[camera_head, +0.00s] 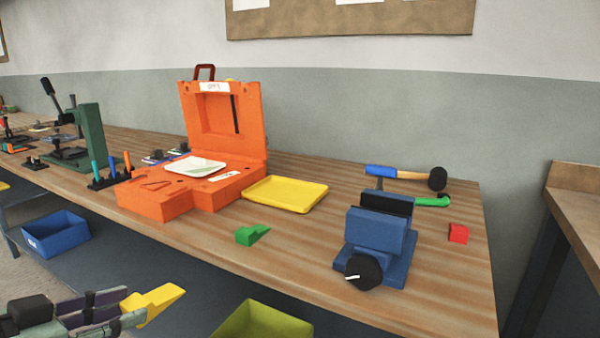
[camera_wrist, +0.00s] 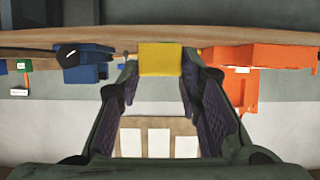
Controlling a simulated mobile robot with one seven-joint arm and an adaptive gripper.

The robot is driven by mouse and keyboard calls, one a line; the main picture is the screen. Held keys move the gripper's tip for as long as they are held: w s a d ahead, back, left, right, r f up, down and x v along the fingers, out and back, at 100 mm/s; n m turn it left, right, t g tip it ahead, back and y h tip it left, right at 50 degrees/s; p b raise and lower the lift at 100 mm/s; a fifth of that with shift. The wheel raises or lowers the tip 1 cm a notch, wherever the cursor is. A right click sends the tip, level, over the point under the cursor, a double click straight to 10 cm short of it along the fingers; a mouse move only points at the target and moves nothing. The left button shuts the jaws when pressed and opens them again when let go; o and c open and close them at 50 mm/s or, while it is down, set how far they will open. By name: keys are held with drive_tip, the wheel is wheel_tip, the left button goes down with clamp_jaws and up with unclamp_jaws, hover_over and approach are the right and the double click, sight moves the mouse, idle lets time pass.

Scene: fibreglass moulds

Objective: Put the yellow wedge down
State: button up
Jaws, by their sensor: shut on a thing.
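The yellow wedge (camera_head: 153,301) is held in my gripper (camera_head: 124,308), low at the left front in the head view, in front of the workbench and apart from it. In the wrist view the yellow wedge (camera_wrist: 160,59) sits between the two fingertips of my gripper (camera_wrist: 160,72), which are shut on its sides. A green wedge (camera_head: 252,235) lies on the workbench (camera_head: 290,255) near its front edge. A red block (camera_head: 458,233) lies at the bench's right end.
An open orange case (camera_head: 150,197) stands mid-bench, with a yellow tray (camera_head: 285,194) beside it. A blue vise (camera_head: 375,245) stands at the right, with a hammer (camera_head: 405,175) behind it. A yellow-green bin (camera_head: 262,322) and blue bin (camera_head: 55,236) are below the bench. Bench space around the green wedge is clear.

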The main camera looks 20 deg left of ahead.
drive_tip(key=w+d+f+h, duration=0.1)
drive_tip(key=w+d+f, duration=0.9)
drive_tip(key=d+f, duration=0.2)
drive_tip(key=w+d+f+m+h, duration=0.1)
drive_tip(key=w+d+f, duration=1)
drive_tip(key=f, duration=0.5)
drive_tip(key=w+d+f+m, duration=0.1)
drive_tip(key=w+d+f, duration=0.9)
drive_tip(key=d+f, duration=0.4)
drive_tip(key=shift+w+d+g+h, duration=0.3)
drive_tip(key=shift+w+d+h, duration=0.1)
drive_tip(key=shift+d, duration=0.25)
